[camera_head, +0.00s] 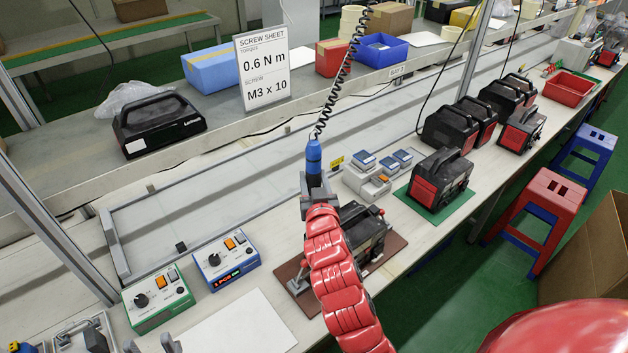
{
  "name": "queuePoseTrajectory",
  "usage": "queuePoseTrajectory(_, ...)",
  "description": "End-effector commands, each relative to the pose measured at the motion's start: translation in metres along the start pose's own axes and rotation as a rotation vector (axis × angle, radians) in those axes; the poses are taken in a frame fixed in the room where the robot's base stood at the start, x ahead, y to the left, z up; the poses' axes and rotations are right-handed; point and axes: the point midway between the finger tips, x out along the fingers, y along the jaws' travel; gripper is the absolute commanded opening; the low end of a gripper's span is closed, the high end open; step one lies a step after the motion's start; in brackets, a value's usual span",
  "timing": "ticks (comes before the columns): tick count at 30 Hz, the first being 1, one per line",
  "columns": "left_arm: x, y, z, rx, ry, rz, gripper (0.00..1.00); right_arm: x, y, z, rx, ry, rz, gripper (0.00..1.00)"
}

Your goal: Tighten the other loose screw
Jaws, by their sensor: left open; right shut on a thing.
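My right gripper (315,188) is shut on a blue electric screwdriver (313,157), which hangs on a black coiled cord from above. It is held upright near the bench's middle. A black power station (368,230) sits on a brown mat (388,262), partly hidden behind my red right arm. The screwdriver's tip and any screws in the station are hidden or too small to tell. My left gripper (150,345) is open and empty at the bottom left edge, only its grey fingertips showing. A sign (263,66) reads 0.6 N m, M3 x 10.
A blue controller box (226,262) with a lit display and a green one (158,300) stand on the left of the bench. A white sheet (240,328) lies in front. Small grey-blue boxes (366,160) and another station (440,180) on a green mat stand right of the screwdriver.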

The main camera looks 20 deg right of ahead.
Motion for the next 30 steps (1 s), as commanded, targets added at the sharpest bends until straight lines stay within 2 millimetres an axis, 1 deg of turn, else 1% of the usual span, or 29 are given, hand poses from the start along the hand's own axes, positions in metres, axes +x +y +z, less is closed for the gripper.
queuePoseTrajectory(11, -0.0001, 0.0, 0.0, 0.0, 0.0, 0.0, 0.5, -0.0003, -0.0006, -0.0003, -0.001, 0.001, -0.001, 0.0)
queuePoseTrajectory(21, -0.0059, 0.0003, 0.001, 0.0, 0.0, 0.0, 0.5, -0.005, 0.0016, 0.0006, -0.003, 0.006, 0.0, 0.0)
queuePoseTrajectory(30, -0.0062, 0.0003, 0.001, 0.0, 0.0, 0.0, 0.5, -0.0063, 0.0022, -0.0003, -0.004, 0.006, 0.0, 0.0)
